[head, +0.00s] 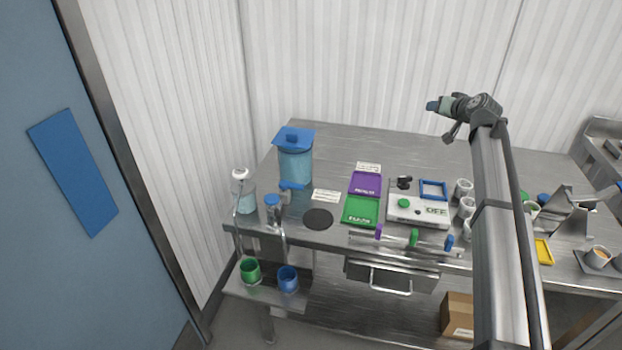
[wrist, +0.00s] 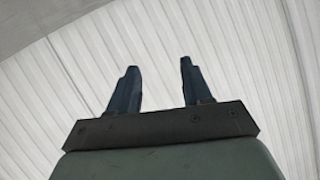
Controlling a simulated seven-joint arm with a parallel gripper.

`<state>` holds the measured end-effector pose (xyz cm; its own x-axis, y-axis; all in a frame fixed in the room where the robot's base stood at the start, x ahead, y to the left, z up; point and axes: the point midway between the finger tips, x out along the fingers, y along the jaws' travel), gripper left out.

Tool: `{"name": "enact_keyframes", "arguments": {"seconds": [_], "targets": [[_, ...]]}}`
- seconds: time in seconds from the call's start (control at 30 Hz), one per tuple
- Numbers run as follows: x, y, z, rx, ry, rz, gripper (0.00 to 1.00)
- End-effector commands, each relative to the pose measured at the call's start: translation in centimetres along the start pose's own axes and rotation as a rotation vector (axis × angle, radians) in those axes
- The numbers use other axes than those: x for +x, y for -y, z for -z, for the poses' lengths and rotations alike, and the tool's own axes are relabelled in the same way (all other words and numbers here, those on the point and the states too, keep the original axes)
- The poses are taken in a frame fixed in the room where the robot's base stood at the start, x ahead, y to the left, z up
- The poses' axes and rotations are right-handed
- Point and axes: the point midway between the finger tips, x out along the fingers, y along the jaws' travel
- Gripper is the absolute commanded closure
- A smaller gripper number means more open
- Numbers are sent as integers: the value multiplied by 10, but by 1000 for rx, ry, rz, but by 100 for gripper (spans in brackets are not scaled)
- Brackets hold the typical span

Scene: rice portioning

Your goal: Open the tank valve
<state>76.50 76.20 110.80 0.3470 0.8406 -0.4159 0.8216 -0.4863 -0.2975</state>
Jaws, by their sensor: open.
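A translucent blue tank (head: 296,165) with a blue lid stands upright at the back left of the steel table. A small blue piece (head: 291,186), seemingly its valve handle, sits low on its front; its exact position is too small to tell. My gripper (head: 431,105) is raised high at the upper right, well apart from the tank, and points left. In the wrist view my gripper (wrist: 158,68) shows two dark blue fingers spread apart with nothing between them.
A smaller pale canister (head: 245,198) stands left of the tank. Green (head: 250,270) and blue (head: 288,279) cups sit on a lower shelf. Purple (head: 366,183) and green (head: 360,211) trays and a white device (head: 418,211) lie mid-table. The table's back middle is clear.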

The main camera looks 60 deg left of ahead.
Motion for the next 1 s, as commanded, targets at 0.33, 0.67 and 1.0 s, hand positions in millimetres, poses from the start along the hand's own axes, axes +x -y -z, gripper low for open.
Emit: {"name": "enact_keyframes", "arguments": {"seconds": [0.33, 0.67, 1.0], "targets": [[27, 198, -88, -577, 469, 186, 51], [-13, 342, -161, -1071, 878, 380, 51], [-58, 412, -191, -1316, 1120, 502, 51]]}}
